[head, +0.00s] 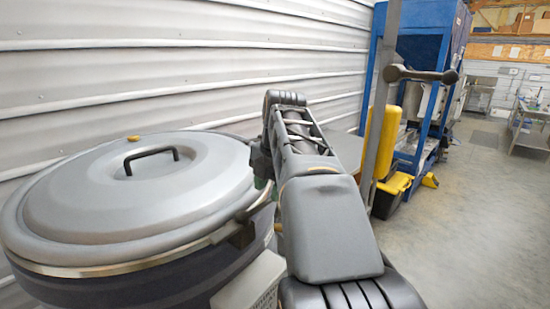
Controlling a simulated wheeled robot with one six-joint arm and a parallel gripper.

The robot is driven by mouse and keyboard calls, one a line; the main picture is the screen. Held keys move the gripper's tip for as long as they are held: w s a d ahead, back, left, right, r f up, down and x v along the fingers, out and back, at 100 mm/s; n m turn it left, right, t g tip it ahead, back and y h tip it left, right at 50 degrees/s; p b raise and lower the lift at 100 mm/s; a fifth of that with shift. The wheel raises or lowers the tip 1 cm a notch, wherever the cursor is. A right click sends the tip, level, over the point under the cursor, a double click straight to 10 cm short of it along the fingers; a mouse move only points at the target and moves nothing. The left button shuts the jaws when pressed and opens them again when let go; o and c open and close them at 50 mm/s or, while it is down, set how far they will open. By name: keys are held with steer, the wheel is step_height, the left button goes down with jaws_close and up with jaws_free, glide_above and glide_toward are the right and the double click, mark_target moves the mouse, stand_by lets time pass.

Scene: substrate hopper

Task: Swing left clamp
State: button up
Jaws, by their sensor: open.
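A large round vessel (130,292) stands at the left with a domed grey lid (75,205) on it. The lid has a black handle (150,155) on top. A metal clamp with a curved lever (257,203) sits at the vessel's right front rim, close to my arm. A small yellow piece (133,138) shows at the lid's far edge; I cannot tell whether it belongs to another clamp. The vessel's left and far sides are mostly hidden. My arm rises through the middle, right of the vessel. I cannot make out my gripper.
A light slotted box (252,284) stands close by the vessel at the bottom. A grey post (381,100) stands right of my arm, before a yellow and black object (392,190) and a blue frame (440,90). Corrugated wall is behind. The right floor is open.

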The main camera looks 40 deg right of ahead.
step_height(320, 180, up, 11)
steer(key=s+p, duration=0.1)
steer(key=s, duration=0.1)
steer(key=shift+d, duration=0.2)
steer(key=shift+s, duration=0.1)
stand_by(0.4)
